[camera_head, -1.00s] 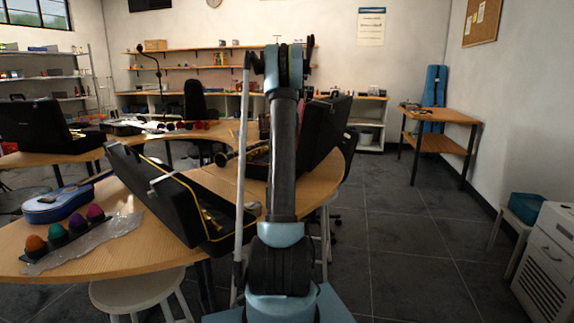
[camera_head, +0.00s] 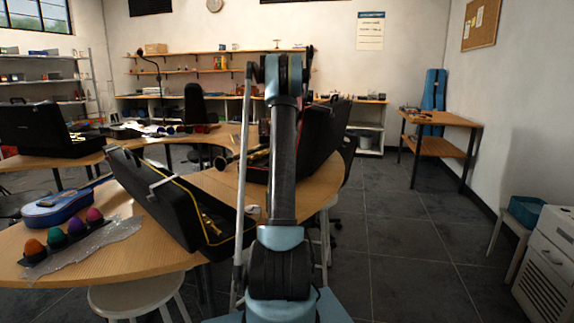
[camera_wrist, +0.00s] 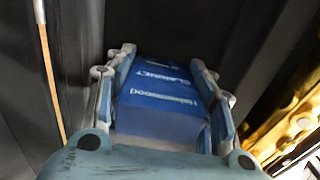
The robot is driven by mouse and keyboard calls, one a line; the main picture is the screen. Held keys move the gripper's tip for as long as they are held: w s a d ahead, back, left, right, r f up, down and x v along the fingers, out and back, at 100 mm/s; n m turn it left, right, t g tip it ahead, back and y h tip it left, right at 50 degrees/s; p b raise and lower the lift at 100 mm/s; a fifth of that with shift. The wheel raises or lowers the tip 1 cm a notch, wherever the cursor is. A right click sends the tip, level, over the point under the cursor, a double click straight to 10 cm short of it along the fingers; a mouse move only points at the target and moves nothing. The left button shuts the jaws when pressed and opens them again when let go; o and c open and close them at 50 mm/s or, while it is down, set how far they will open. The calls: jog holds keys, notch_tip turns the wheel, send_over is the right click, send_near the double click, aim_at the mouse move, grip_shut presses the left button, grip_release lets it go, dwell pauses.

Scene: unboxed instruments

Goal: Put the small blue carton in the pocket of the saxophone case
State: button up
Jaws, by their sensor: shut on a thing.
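My gripper (camera_wrist: 163,62) is shut on the small blue carton (camera_wrist: 165,88), which has white lettering and sits between the two fingers in the wrist view. Dark case-like surfaces surround it there, with a tan strip at left. A brass instrument (camera_wrist: 292,128) shows at right, apart from the carton. In the head view an open black case with yellow trim (camera_head: 163,205) stands on the near table, brass parts (camera_head: 212,228) inside it. My arm hides the gripper and carton in that view. No pocket can be made out clearly.
Another open black case (camera_head: 318,140) stands behind my arm. A stool (camera_head: 135,296) stands below.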

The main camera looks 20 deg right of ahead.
jog(key=o, duration=1.1)
jog(key=shift+o, duration=0.2)
notch_tip(320, 180, up, 12)
jog(key=shift+r, duration=0.1)
